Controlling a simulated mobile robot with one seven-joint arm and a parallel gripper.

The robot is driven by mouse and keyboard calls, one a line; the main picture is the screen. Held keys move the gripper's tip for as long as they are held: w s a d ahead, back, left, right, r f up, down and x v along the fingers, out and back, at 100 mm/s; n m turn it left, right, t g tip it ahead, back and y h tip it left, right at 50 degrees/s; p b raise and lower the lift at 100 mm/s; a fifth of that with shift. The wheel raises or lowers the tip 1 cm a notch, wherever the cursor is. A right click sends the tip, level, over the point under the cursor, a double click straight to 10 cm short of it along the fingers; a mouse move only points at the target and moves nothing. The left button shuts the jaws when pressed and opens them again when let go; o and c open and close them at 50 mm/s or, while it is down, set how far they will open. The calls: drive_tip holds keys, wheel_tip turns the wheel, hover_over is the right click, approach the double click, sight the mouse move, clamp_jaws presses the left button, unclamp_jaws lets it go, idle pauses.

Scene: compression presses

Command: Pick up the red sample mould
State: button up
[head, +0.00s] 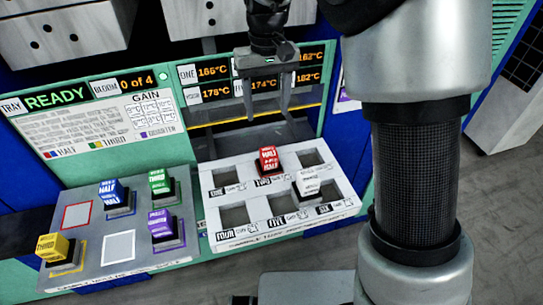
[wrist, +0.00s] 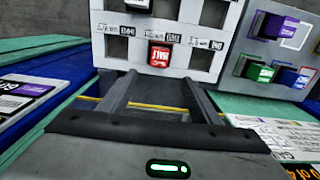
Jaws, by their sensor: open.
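The red sample mould (head: 267,160) stands in the back middle opening, labelled two, of the white tray (head: 213,240). In the wrist view the red mould (wrist: 158,55) shows just beyond the fingertips, centred between them. My gripper (head: 267,116) is open and points down, above and behind the red mould. Its two fingers (wrist: 159,80) are apart with nothing between them. A gap remains between fingertips and mould.
A white mould (head: 308,183) stands on the tray, right of and in front of the red one. A grey tray (head: 85,268) at left holds blue (head: 113,194), green (head: 160,183), purple (head: 162,225) and yellow (head: 52,248) moulds. A panel with displays (head: 210,72) stands behind my gripper.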

drive_tip(key=b, duration=0.1)
hover_over(269, 151)
drive_tip(key=f, duration=1)
drive_tip(key=shift+s+a+f, duration=0.1)
drive_tip(key=shift+s+a, duration=0.05)
drive_tip(key=shift+a, duration=0.05)
drive_tip(key=shift+d+f+b, duration=0.15)
drive_tip(key=shift+f+b, duration=0.15)
drive_tip(key=shift+f, duration=2.6)
clamp_jaws()
drive_tip(key=shift+r, duration=0.15)
